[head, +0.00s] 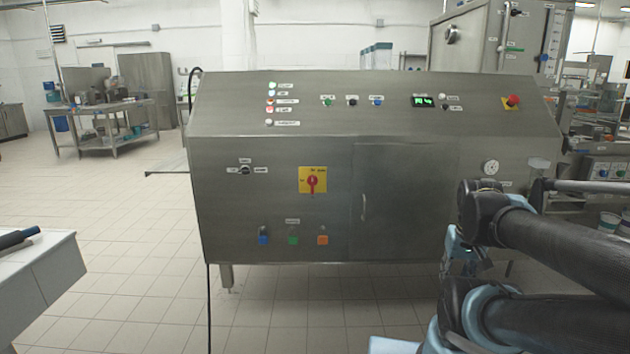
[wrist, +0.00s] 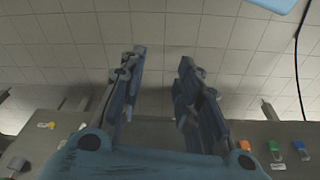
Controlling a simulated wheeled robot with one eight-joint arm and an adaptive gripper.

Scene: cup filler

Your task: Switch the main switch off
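The main switch (head: 312,181) is a red rotary handle on a yellow square plate, on the lower front of the steel cabinet (head: 412,192). Its red handle looks upright; the small labels on the plate are too small to read. My gripper (wrist: 160,65) shows in the wrist view with its two fingers apart and nothing between them. It hangs over floor tiles, and the main switch is not seen in that view. In the head view my arm is at the lower right, right of the switch, and the gripper's fingertips cannot be made out.
A red emergency button (head: 513,100) on yellow sits at the upper right of the panel. A small black selector (head: 245,170) is left of the main switch. Blue, green and orange connectors (head: 293,239) are below it. A white-topped counter (head: 40,262) stands at left. Floor before the cabinet is clear.

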